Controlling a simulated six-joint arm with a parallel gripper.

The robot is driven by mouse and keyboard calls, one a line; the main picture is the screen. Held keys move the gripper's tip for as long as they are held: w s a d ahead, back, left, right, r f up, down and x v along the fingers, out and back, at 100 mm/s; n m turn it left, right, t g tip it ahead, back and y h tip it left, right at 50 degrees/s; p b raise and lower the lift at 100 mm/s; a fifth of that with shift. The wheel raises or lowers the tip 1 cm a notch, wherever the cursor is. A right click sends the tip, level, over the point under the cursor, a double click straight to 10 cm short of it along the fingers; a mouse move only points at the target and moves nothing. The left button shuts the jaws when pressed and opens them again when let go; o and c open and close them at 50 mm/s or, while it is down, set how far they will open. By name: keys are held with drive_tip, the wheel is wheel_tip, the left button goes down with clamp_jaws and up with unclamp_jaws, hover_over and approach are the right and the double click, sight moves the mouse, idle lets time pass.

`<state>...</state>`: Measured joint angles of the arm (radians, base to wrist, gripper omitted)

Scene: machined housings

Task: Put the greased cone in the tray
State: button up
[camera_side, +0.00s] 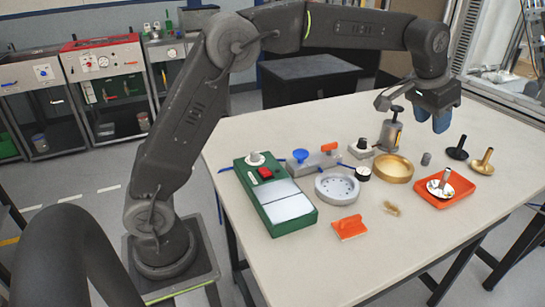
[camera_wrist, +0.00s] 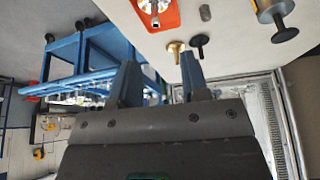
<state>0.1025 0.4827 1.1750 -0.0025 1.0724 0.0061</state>
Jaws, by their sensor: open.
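An orange tray (camera_side: 425,196) sits at the right side of the table with a silver cone-like part (camera_side: 440,184) in it; its edge also shows in the wrist view (camera_wrist: 173,22). A black cone-like part (camera_side: 457,150) and a brass one (camera_side: 484,163) stand on the table behind and right of the tray. Both show in the wrist view, black (camera_wrist: 199,42) and brass (camera_wrist: 176,48). I cannot tell which one is greased. My gripper (camera_side: 432,124) is open and empty, raised above the table's back right, its blue fingers apart in the wrist view (camera_wrist: 160,82).
A grey canister with a black knob (camera_side: 391,134) stands left of my gripper. A brass ring (camera_side: 393,168), a silver drilled housing (camera_side: 337,187), a green box (camera_side: 275,197) and an orange piece (camera_side: 349,228) lie further left. The front right tabletop is clear.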

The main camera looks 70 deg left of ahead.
drive_tip(key=s+a+r, duration=0.1)
drive_tip(key=s+r, duration=0.1)
drive_tip(key=s, duration=0.4)
drive_tip(key=s+a+r, duration=0.2)
drive_tip(key=s, duration=0.5)
drive_tip(key=s+a+f, duration=0.1)
drive_tip(key=s+f, duration=0.3)
drive_tip(key=s, duration=0.7)
drive_tip(key=s+a+f+n, duration=0.1)
drive_tip(key=s+f, duration=0.3)
drive_tip(key=s, duration=0.7)
drive_tip(key=shift+s+a+t+y, duration=0.15)
drive_tip(key=shift+a+t+y, duration=0.15)
drive_tip(key=shift+a+t, duration=0.1)
